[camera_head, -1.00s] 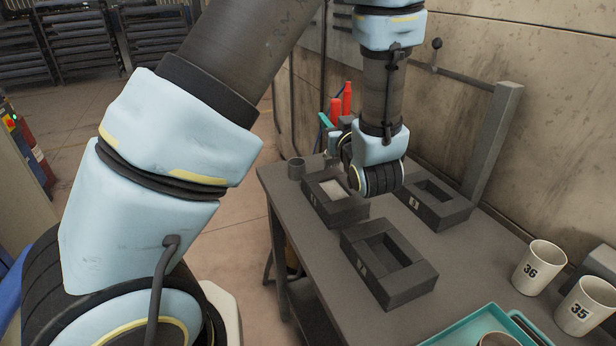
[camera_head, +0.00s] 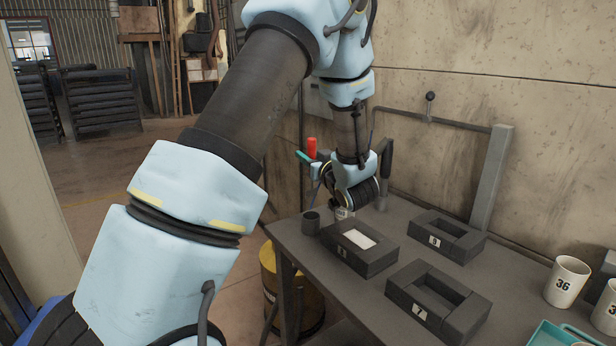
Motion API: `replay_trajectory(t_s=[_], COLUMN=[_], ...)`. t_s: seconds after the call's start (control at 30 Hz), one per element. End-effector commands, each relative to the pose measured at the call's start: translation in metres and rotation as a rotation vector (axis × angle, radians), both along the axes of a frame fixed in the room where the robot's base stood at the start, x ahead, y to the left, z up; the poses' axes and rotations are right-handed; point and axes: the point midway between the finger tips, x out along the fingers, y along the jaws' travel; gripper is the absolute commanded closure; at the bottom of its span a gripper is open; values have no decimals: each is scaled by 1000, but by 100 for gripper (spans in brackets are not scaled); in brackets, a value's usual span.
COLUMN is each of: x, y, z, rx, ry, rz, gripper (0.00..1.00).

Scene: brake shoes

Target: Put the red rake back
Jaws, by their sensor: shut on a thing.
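A red upright piece (camera_head: 311,148), which looks like the red rake's handle, shows just left of my wrist at the table's far end. Its lower part is hidden. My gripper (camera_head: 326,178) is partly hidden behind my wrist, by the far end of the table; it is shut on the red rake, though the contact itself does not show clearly. A teal piece (camera_head: 303,158) sticks out beside the red one, slanting. Whether it touches the red piece I cannot tell.
The grey table (camera_head: 398,212) carries dark boxes 8 (camera_head: 372,265), 9 (camera_head: 440,251) and 7 (camera_head: 430,321), and a dark cup (camera_head: 311,224) near its left edge. White cup 36 (camera_head: 566,281) stands at right. A yellow drum (camera_head: 270,270) is beside the table; a grey post (camera_head: 491,180) rises behind.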

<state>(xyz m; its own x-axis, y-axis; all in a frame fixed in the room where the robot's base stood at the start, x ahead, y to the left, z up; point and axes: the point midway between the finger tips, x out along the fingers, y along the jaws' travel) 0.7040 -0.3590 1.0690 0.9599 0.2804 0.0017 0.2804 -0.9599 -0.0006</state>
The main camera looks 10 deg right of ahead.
Motion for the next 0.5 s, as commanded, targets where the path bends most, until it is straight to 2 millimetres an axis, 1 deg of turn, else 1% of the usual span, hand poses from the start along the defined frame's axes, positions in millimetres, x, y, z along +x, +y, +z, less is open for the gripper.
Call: replay_trajectory(t_s=[0.07, 0.3, 0.4, 0.5], x=[0, 0, 0, 0], y=[0, 0, 0, 0], z=[-5, -36, -43, -44], rx=[2, 2, 0, -1], ry=[1, 2, -1, -2], rz=[0, -1, -1, -1], gripper=[100, 100, 100, 100])
